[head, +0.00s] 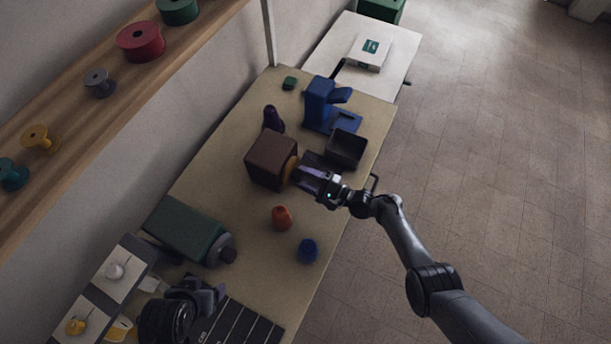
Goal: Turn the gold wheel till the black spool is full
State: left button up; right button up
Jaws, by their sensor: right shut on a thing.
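The gold wheel (290,168) sits on the right side of a brown box (268,158) on the table; only a sliver of it shows. My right gripper (302,174) is shut on the wheel's outer side and hides most of it. I cannot make out a black spool for certain. A dark purple upright piece (272,120) stands just behind the box. My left gripper (210,294) is low at the bottom left, over the near end of the table, apart from the wheel. Its jaws are too dark to read.
A blue stand (321,100) and a dark open bin (346,148) stand beyond the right gripper. An orange piece (282,218) and a blue piece (308,250) lie nearer. A wall shelf (80,95) holds several spools.

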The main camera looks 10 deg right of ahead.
jog(key=m, duration=0.6)
jog(key=shift+p, duration=0.35)
jog(key=m, duration=0.5)
jog(key=shift+m, duration=0.4)
jog(key=o, duration=1.1)
jog(key=shift+c, duration=0.2)
jog(key=shift+s+d, duration=0.3)
jog(key=shift+d, duration=0.05)
jog(key=p+v, duration=0.2)
jog(key=v, duration=0.8)
jog(key=shift+a+p, duration=0.1)
jog(key=shift+p, duration=0.3)
